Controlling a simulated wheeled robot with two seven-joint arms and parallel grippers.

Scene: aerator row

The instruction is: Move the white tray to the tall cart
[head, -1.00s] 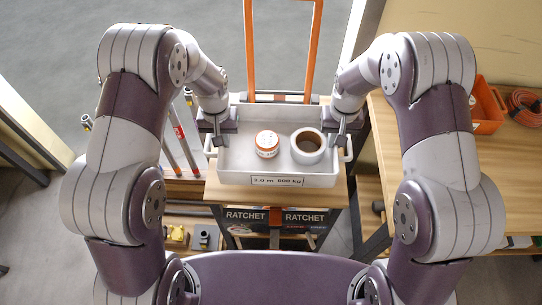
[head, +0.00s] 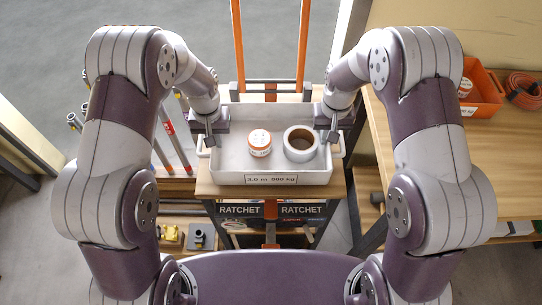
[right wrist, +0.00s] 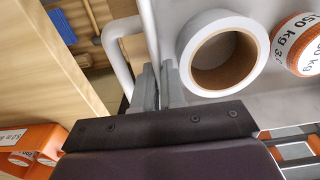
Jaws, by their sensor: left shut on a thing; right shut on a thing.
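The white tray (head: 225,172) has a front label reading about "3.0 m 800 kg". It is level over the wooden top (head: 205,188) of a cart with a tall orange handle (head: 304,45); whether it touches the top I cannot tell. Inside are an orange-and-white roll (head: 260,143) and a white tape roll (head: 300,144), both also in the right wrist view. My left gripper (head: 211,140) is shut on the tray's left side. My right gripper (head: 331,137) is shut on its right side, and the right wrist view shows its fingers (right wrist: 158,88) at the wall beside a white handle loop (right wrist: 118,50).
A wooden table (head: 440,135) stands close on the right, with an orange bin (head: 484,90) and a coiled orange cable (head: 522,85). Upright tubes (head: 175,145) stand left of the cart. Small items lie low at left. Grey floor (head: 150,20) is open behind.

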